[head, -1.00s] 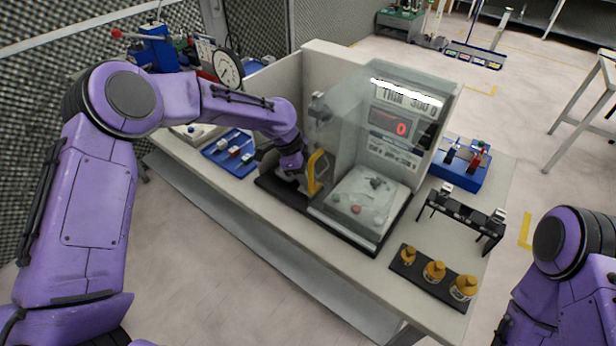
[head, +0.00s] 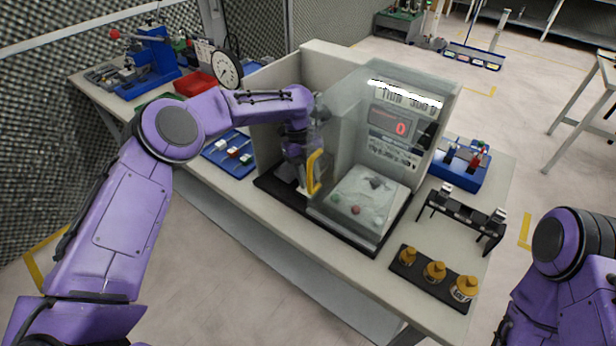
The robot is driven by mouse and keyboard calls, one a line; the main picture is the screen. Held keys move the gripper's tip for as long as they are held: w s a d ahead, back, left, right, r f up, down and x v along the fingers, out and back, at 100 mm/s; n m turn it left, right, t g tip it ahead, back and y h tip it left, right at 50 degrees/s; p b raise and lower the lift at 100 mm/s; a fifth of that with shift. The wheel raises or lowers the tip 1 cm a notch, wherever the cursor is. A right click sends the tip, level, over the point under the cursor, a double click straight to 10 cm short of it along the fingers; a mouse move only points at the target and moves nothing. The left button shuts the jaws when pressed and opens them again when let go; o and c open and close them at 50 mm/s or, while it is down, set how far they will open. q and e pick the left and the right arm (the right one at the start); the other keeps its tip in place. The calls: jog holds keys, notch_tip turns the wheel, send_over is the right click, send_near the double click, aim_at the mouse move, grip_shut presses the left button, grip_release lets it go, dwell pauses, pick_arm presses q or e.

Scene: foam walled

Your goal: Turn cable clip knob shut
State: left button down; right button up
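No cable clip knob can be made out clearly in the head view. A machine with a clear, walled enclosure (head: 345,130) stands on the bench, with a yellow handle (head: 315,172) on its front left. My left gripper (head: 305,188) points down beside the yellow handle, at the left of the clear cover. Its fingers are partly hidden and too small to tell whether they are open or shut. Inside the enclosure is a pale plate (head: 368,200) with a red and a green button. My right arm is at the lower right, and its gripper is out of view.
A display (head: 390,122) reads 0. A black rack (head: 462,213), a black tray (head: 408,272) with yellow-capped bottles and a blue box (head: 462,172) stand right of the machine. A blue tray (head: 226,160), a red bin (head: 194,84) and a dial gauge (head: 228,69) are at the left.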

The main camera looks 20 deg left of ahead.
pick_arm(q)
jog(key=shift+d+m+g+y, duration=0.1)
jog(key=shift+m+g+y, duration=0.2)
jog(key=shift+m, duration=0.9)
jog(key=c, duration=0.9)
grip_release()
jog(key=shift+o, duration=0.2)
